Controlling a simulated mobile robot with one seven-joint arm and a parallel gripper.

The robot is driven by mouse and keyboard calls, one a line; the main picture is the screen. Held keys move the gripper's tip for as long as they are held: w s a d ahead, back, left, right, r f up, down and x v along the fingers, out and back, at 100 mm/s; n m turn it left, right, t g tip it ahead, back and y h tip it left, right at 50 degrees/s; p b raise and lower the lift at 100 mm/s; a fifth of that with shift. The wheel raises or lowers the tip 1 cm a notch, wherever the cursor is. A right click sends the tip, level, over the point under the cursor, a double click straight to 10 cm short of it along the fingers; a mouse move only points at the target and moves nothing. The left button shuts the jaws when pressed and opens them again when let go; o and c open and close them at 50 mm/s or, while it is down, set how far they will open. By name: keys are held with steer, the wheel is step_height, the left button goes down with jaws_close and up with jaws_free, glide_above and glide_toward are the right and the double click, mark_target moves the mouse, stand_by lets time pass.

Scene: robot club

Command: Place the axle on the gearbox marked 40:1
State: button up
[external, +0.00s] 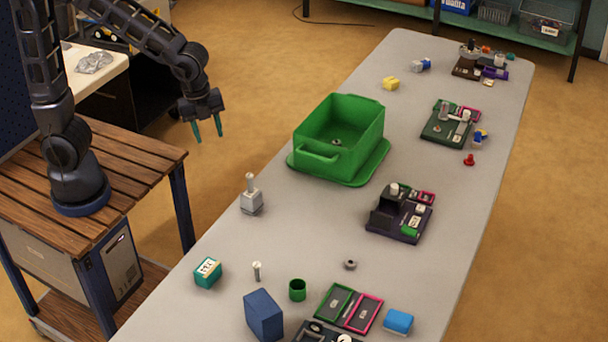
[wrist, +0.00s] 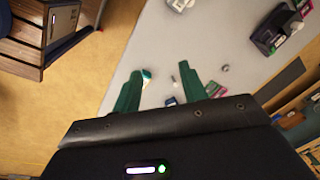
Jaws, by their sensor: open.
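My gripper (external: 208,135) hangs open and empty left of the grey table, above the floor. Its green fingers also show apart in the wrist view (wrist: 160,75). A small pale pin with a wider head (external: 257,271), possibly the axle, stands upright near the table's front left. A teal box (external: 207,274) with a tilted pale label stands left of it. The label is too small to read surely. I cannot tell which thing is the gearbox marked 40:1. In the wrist view the teal box (wrist: 147,74) is partly behind the left finger.
A grey block with a post (external: 251,200), a blue block (external: 263,316), a green cup (external: 297,290) and a dark station (external: 398,218) stand around.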

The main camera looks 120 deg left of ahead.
steer(key=s+d+r+n+t, duration=0.1)
steer(key=s+d+r+n, duration=0.3)
steer(key=s+d, duration=0.3)
steer(key=s+d+r+n+t, duration=0.2)
steer(key=s+d+r+n, duration=0.3)
steer(key=s, duration=0.7)
steer(key=d+r, duration=0.1)
steer(key=d, duration=0.1)
steer(key=shift+d+h, duration=0.4)
